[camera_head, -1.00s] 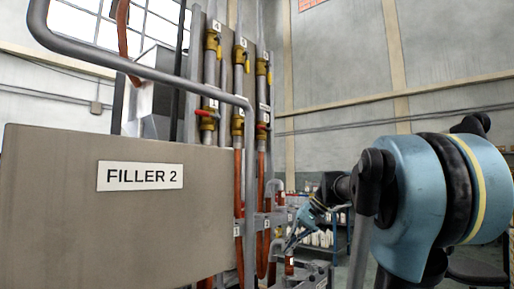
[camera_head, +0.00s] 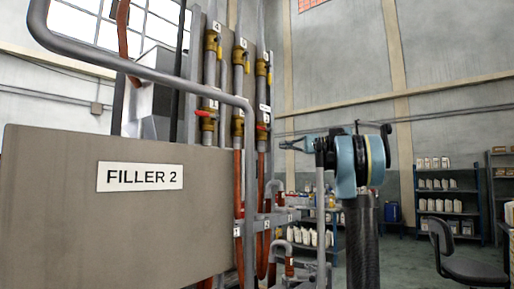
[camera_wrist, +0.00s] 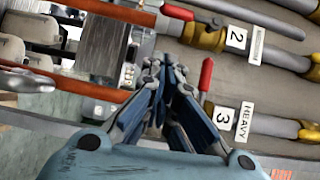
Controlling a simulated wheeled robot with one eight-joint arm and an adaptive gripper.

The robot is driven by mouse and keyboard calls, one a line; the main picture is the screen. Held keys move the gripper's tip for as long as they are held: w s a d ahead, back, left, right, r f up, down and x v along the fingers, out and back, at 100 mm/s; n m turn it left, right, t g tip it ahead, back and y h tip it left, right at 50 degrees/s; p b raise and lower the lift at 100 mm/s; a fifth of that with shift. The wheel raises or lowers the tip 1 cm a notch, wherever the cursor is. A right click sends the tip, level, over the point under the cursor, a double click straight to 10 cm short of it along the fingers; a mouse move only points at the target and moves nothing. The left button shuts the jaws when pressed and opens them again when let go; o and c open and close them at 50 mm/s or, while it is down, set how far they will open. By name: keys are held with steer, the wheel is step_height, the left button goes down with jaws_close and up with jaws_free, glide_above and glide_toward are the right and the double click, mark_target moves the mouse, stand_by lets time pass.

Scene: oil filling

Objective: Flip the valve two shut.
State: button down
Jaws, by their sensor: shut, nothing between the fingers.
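Valve two (camera_wrist: 205,38) is a brass body on a pipe at the top of the wrist view, beside a label "2". A red handle (camera_wrist: 177,12) lies just up and left of it; I cannot tell for sure that it belongs to this valve. In the head view, valve two (camera_head: 238,126) is the middle of the lower row. My gripper (camera_wrist: 168,66) is shut and empty, its fingertips below valve two in the wrist view. In the head view my gripper (camera_head: 284,145) points left at valve height, apart from the pipes.
Valve three's red handle (camera_wrist: 206,75) stands close to the fingertips. Orange hoses (camera_head: 262,205) hang below. Shelves (camera_head: 447,195) and a chair (camera_head: 465,262) are at right.

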mark_target(247, 135)
steer(key=shift+w+d+r, duration=0.2)
steer(key=shift+w+r, duration=0.1)
steer(key=shift+r, duration=0.2)
steer(key=shift+a, duration=0.1)
steer(key=s+a, duration=0.2)
steer(key=a, duration=1.1)
